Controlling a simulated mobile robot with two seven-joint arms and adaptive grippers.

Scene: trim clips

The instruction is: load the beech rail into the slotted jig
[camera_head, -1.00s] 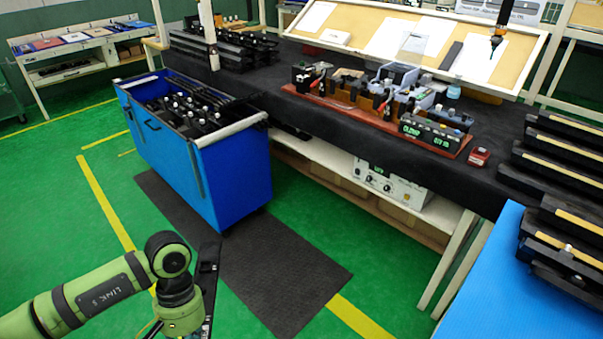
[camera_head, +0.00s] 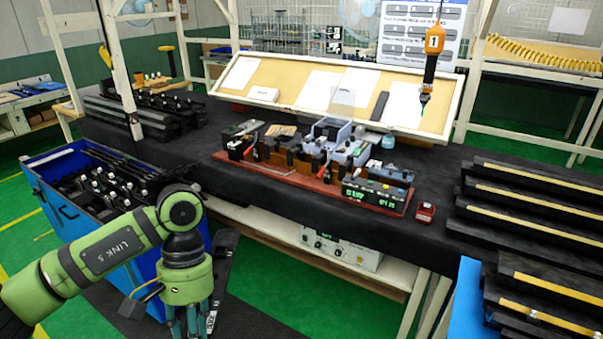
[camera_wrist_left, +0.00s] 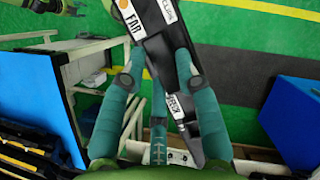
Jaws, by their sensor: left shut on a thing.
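My left gripper (camera_head: 188,322) is at the lower left of the head view, in front of the bench and beside the blue cart. It is shut on a long black rail (camera_head: 225,262), which hangs over the floor and is partly hidden by the hand. In the left wrist view the teal fingers (camera_wrist_left: 160,62) hold the rail (camera_wrist_left: 163,48), which runs at a slant and has white labels reading "FAR" and "BEECH". A jig with a reddish base (camera_head: 310,182) stands on the bench, with clamps, blocks and a green-lit display. My right gripper is not in view.
The blue cart (camera_head: 105,262) holds black parts with pale knobs. Black racks with wooden strips (camera_head: 540,208) stand at the bench's right. A small red device (camera_head: 425,212) sits beside the jig. An orange tool (camera_head: 433,50) hangs above. The bench's front strip is clear.

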